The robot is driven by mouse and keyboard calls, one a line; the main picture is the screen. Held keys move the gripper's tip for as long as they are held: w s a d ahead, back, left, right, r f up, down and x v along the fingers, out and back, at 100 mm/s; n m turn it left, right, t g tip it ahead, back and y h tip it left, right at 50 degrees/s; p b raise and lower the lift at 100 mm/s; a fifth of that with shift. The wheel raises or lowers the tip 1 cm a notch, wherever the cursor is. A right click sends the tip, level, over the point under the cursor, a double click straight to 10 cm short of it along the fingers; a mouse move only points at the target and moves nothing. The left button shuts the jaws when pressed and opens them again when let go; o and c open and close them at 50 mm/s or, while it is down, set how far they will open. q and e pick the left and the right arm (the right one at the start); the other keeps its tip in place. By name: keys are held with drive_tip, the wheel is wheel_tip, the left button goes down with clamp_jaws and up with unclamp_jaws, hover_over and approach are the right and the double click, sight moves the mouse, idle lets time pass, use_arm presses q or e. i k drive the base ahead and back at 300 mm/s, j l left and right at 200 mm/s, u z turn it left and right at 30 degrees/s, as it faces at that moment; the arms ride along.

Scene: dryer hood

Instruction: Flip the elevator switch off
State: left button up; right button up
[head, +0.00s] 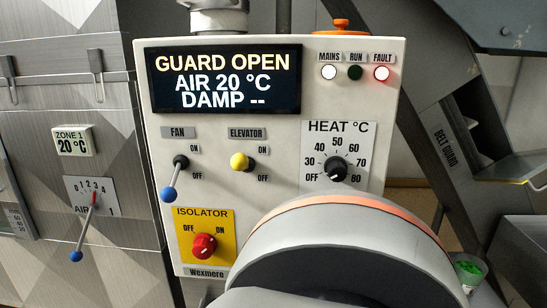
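The elevator switch (239,161) is a short lever with a yellow ball tip, on the cream control panel (285,190) under the ELEVATOR label. Its ON mark is at its upper right and its OFF mark at its lower right. The yellow ball stands out toward me, about level with the dark pivot and not tilted down like the fan lever. A large grey rounded link with an orange band, apparently part of my arm, covers the panel's lower right. Neither gripper shows, and nothing visible touches the switch.
Left of it, the fan lever (170,193) with a blue ball points down. Below are the red isolator knob (204,246) and a blue-tipped air lever (77,255). The heat dial (335,169) is at right.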

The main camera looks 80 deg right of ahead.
sight(239, 162)
drive_tip(key=z, duration=2.1)
